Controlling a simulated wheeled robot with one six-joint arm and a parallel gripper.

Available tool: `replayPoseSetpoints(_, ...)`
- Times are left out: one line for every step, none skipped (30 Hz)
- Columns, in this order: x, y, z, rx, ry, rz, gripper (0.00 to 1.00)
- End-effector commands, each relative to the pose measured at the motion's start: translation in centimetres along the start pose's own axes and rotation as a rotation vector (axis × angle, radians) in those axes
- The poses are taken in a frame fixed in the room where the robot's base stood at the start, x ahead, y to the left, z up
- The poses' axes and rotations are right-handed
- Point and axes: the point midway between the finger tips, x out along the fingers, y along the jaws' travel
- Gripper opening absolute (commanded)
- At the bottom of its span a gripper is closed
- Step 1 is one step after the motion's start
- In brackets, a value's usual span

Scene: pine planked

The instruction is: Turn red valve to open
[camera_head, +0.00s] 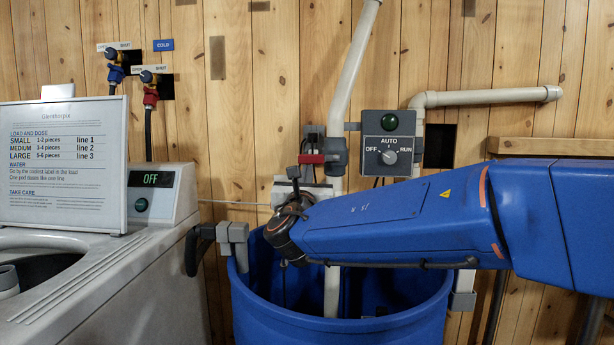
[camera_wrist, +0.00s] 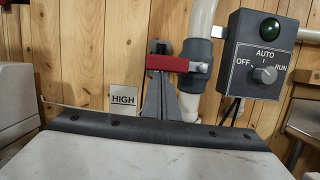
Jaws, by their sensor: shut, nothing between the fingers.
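A red lever handle (camera_head: 311,158) sits on a grey valve body (camera_head: 336,155) on the vertical pale pipe. It lies level, crosswise to the pipe, and points left. The red handle (camera_wrist: 167,63) also shows near the middle of the wrist view. My gripper (camera_head: 292,197) is above the blue barrel, just below and left of the handle in the head view. In the wrist view my gripper (camera_wrist: 161,85) is shut and empty, its dark fingers reaching up to the handle's lower edge. I cannot tell whether they touch it. A second, red-bodied tap (camera_head: 150,97) is on the wall at left.
A blue barrel (camera_head: 390,318) stands under my arm. A control box (camera_head: 389,143) with a knob is right of the pipe. A washer (camera_head: 165,250) with a sign board (camera_head: 65,150) fills the left. A blue tap (camera_head: 115,73) is above the red-bodied one.

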Motion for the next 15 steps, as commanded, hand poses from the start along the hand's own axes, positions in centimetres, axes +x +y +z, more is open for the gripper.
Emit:
replayPoseSetpoints(0.0, 0.1, 0.1, 0.010, 0.000, -0.002, 0.00)
replayPoseSetpoints(0.0, 0.1, 0.1, 0.015, -0.001, -0.004, 0.00)
replayPoseSetpoints(0.1, 0.1, 0.2, 0.019, -0.001, -0.005, 0.00)
replayPoseSetpoints(0.1, 0.1, 0.2, 0.023, -0.001, -0.005, 0.00)
replayPoseSetpoints(0.1, 0.1, 0.2, 0.027, -0.001, -0.006, 0.00)
replayPoseSetpoints(0.1, 0.2, 0.3, 0.033, -0.001, -0.008, 0.00)
replayPoseSetpoints(0.1, 0.2, 0.3, 0.039, -0.001, -0.009, 0.00)
replayPoseSetpoints(0.1, 0.2, 0.4, 0.045, -0.001, -0.010, 0.00)
replayPoseSetpoints(0.1, 0.2, 0.4, 0.055, 0.000, -0.013, 0.00)
replayPoseSetpoints(0.1, 0.3, 0.5, 0.063, 0.000, -0.015, 0.00)
replayPoseSetpoints(0.1, 0.3, 0.6, 0.073, 0.000, -0.018, 0.00)
replayPoseSetpoints(0.2, 0.3, 0.7, 0.089, 0.000, -0.022, 0.00)
replayPoseSetpoints(0.2, 0.4, 0.8, 0.102, 0.000, -0.025, 0.00)
replayPoseSetpoints(0.2, 0.5, 0.9, 0.117, -0.001, -0.028, 0.00)
replayPoseSetpoints(0.3, 0.5, 1.1, 0.140, -0.001, -0.034, 0.00)
